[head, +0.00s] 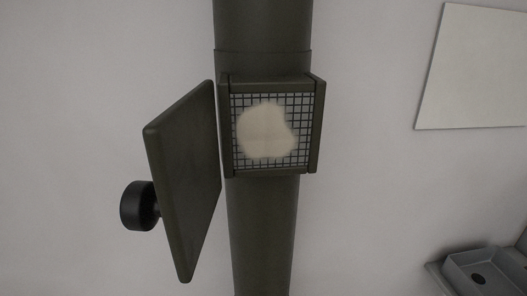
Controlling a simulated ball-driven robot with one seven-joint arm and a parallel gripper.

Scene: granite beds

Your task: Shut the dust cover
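The dust cover (184,185) is a dark olive flat panel standing open to the left of a small square box. A black round knob (138,206) sticks out from its outer left face. The box (318,125) is fixed on a dark vertical post. Its open front shows a gridded mesh (241,157) with a pale, irregular patch (267,130) in the middle. The cover's right edge is close to the box's left side; the hinge itself is not clearly visible. My gripper is not in this view.
The dark post (262,235) runs from top to bottom through the middle. A pale rectangular panel (472,68) is on the wall at the upper right. A grey basin (485,272) stands at the lower right. The space left of the cover is clear.

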